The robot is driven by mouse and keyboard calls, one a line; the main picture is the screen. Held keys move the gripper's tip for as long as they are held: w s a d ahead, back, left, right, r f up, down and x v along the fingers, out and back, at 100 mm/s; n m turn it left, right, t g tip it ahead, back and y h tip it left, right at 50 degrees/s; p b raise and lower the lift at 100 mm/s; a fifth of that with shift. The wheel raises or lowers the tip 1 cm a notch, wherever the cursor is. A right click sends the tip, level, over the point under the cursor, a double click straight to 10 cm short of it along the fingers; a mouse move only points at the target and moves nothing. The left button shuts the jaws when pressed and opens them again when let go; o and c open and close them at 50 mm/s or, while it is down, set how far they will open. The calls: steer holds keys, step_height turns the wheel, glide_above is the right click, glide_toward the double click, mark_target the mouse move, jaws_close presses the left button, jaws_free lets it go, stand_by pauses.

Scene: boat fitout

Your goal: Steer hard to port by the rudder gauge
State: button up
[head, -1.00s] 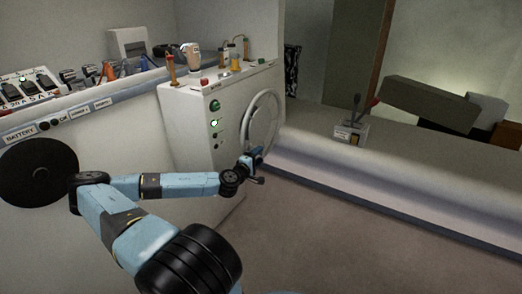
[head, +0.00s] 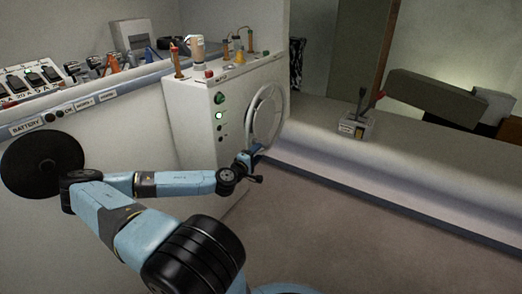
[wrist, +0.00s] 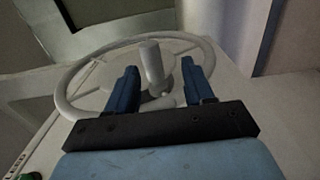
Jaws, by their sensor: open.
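The white steering wheel (head: 267,114) is mounted on the right side face of the white helm console (head: 185,120). In the wrist view the wheel (wrist: 68,80) spreads ahead of my gripper, with its rim, spokes and a pale upright knob (wrist: 151,66) showing. My gripper (wrist: 163,85) is open; its two blue fingers stand on either side of the knob, with gaps visible. I cannot tell how deep the knob sits between them. In the head view my gripper (head: 250,160) is at the wheel's lower edge. I cannot make out a rudder gauge.
Levers and a red button (head: 209,73) stand on the console top. A switch panel (head: 35,82) is at the left. A lever box (head: 356,124) sits on the bench (head: 420,165) at right. The floor in front is clear.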

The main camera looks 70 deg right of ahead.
steer(key=w+a, duration=0.2)
steer(key=a, duration=0.8)
steer(key=shift+f, duration=0.15)
steer(key=shift+c, duration=0.2)
